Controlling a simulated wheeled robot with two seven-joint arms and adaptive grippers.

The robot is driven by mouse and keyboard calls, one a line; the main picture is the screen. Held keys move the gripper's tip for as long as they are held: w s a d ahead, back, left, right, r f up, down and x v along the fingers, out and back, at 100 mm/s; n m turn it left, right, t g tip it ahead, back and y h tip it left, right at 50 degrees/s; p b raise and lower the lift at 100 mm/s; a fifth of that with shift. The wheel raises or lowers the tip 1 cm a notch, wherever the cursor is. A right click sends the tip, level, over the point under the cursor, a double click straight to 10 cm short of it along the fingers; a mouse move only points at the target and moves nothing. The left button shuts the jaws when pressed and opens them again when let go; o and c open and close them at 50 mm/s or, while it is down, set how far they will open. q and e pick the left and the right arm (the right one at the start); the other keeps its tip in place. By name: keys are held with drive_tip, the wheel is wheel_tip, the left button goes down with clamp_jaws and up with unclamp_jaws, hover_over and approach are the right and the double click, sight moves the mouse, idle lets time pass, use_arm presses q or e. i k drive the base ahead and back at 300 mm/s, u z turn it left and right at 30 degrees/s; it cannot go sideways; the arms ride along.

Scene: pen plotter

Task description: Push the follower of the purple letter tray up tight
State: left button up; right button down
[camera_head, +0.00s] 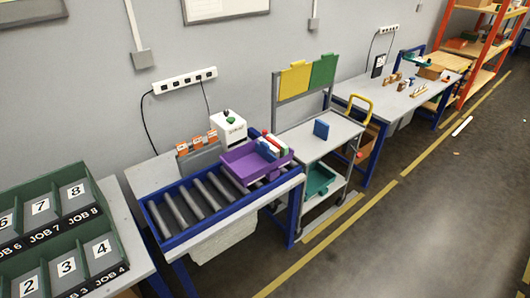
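The purple letter tray (238,167) sits at the right end of a blue-framed roller conveyor table. Several upright pieces, with red, white, blue and green showing, stand close together towards its right side. The left part of the tray looks empty, with its purple floor showing. I cannot make out the follower apart from the tray's other purple parts at this size. Neither of my grippers is in view.
The rollers (190,205) left of the tray are bare. A white box device (229,128) and a grey holder with orange-labelled cards (198,150) stand behind. A trolley (305,138) carrying a blue block is at right; green numbered bins (81,234) are at left. Open floor lies in front.

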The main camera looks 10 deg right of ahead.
sight(263, 149)
drive_tip(key=z, duration=0.6)
drive_tip(key=i, duration=1.3)
drive_tip(key=u, duration=0.75)
drive_tip(key=i, duration=0.5)
drive_tip(key=u, duration=0.55)
